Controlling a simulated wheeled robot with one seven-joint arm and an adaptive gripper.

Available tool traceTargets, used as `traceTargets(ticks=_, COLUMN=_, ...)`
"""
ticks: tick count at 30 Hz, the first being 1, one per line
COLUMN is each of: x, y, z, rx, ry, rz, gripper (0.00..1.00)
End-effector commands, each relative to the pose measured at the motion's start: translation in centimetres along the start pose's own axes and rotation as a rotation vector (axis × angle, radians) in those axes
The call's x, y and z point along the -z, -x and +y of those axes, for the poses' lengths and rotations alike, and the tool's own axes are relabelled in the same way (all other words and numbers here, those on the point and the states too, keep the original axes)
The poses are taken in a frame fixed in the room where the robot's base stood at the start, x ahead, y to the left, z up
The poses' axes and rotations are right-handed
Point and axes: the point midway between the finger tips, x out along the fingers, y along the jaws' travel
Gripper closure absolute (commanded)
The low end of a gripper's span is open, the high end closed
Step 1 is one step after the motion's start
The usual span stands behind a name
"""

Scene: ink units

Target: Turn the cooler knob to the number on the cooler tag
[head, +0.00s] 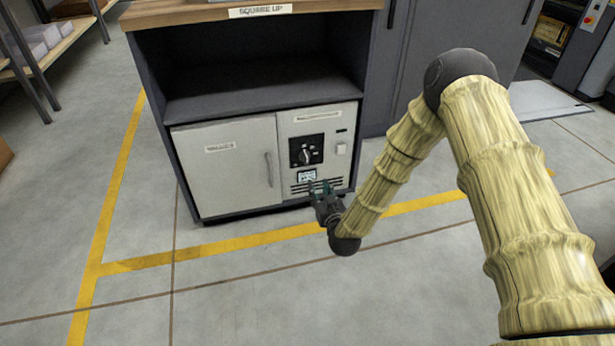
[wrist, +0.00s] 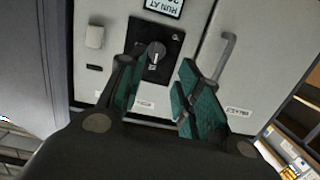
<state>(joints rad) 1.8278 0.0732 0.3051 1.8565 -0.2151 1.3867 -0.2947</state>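The cooler knob (head: 306,156) is a dark dial with a light pointer on a black square plate in the light grey cooler panel. It also shows in the wrist view (wrist: 156,54), between and beyond my fingers. The cooler tag (head: 307,176) is a small white card in a dark frame just below the knob. In the wrist view the tag (wrist: 163,6) appears upside down at the top edge, partly cut off; I read "RUN AT", but not its number clearly. My gripper (head: 321,186) is open and empty, its teal-padded fingers (wrist: 157,70) apart in front of the panel, low near the tag.
A white cabinet door (head: 226,165) with a vertical handle (head: 269,169) is left of the panel. A light switch-like button (head: 341,149) is right of the knob. Vent slots lie below the tag. An open shelf is above; the floor in front is clear.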

Motion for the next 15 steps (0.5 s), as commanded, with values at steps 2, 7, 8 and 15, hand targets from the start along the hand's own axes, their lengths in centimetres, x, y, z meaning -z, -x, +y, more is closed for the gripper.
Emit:
traceTargets(ticks=2, x=-0.6, y=-1.3, z=0.0, rx=-0.004, ry=0.005, rz=0.047, gripper=0.66)
traceTargets(ticks=7, x=0.2, y=-2.7, z=0.0, rx=-0.011, ry=0.014, rz=0.109, gripper=0.66)
traceTargets(ticks=8, x=0.3, y=-2.9, z=0.0, rx=-0.011, ry=0.015, rz=0.114, gripper=0.66)
traceTargets(ticks=15, x=0.7, y=-4.3, z=0.0, rx=-0.013, ry=0.017, rz=0.128, gripper=0.66)
